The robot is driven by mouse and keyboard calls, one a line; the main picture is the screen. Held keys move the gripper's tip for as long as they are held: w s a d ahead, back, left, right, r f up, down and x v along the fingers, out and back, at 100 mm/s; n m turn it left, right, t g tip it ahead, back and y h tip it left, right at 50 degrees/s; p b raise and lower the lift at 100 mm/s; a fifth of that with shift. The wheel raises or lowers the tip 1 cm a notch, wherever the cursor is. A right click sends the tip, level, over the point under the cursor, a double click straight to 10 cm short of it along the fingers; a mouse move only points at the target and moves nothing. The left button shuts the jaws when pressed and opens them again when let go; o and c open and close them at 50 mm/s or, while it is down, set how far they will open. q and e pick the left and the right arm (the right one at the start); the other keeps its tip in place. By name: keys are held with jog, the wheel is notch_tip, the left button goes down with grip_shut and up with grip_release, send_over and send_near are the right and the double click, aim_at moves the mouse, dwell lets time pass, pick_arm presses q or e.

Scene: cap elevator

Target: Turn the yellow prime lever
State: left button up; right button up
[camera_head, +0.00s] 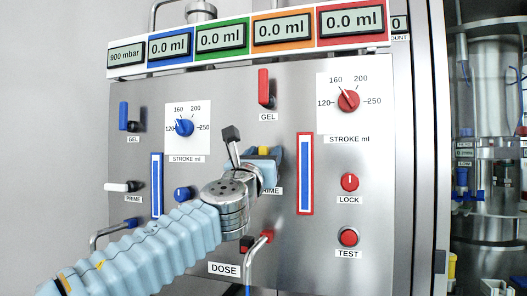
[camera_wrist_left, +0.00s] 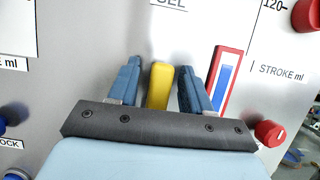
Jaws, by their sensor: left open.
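The yellow prime lever (camera_wrist_left: 159,86) stands between the two blue fingers of my left gripper (camera_wrist_left: 156,88) in the left wrist view. The fingers are open, with a gap to the lever on each side. In the head view only the yellow top of the lever (camera_head: 263,151) shows above my left gripper (camera_head: 266,156). The wrist hides the rest of it and part of the PRIME label (camera_head: 272,190). My right gripper is not in view.
The steel panel carries a red GEL lever (camera_head: 264,88) above, a red-framed gauge strip (camera_head: 305,174) to the right, and red STROKE (camera_head: 348,101), LOCK (camera_head: 349,182) and TEST (camera_head: 348,237) controls. A white prime lever (camera_head: 122,186) and blue GEL lever (camera_head: 124,115) are at left.

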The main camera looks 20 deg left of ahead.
pick_arm(q)
grip_shut()
jog(key=shift+n, duration=0.3)
jog(key=a+f+n+g+y, duration=0.2)
jog(key=n+y, duration=0.1)
jog(key=n, duration=0.8)
jog(key=a+f+n+g+y, duration=0.2)
jog(key=n+g+y, duration=0.1)
jog(key=n, duration=0.8)
jog(key=shift+a+f+g+y+b, duration=0.3)
jog(key=shift+f+y+b, duration=0.05)
jog(key=shift+y, duration=0.25)
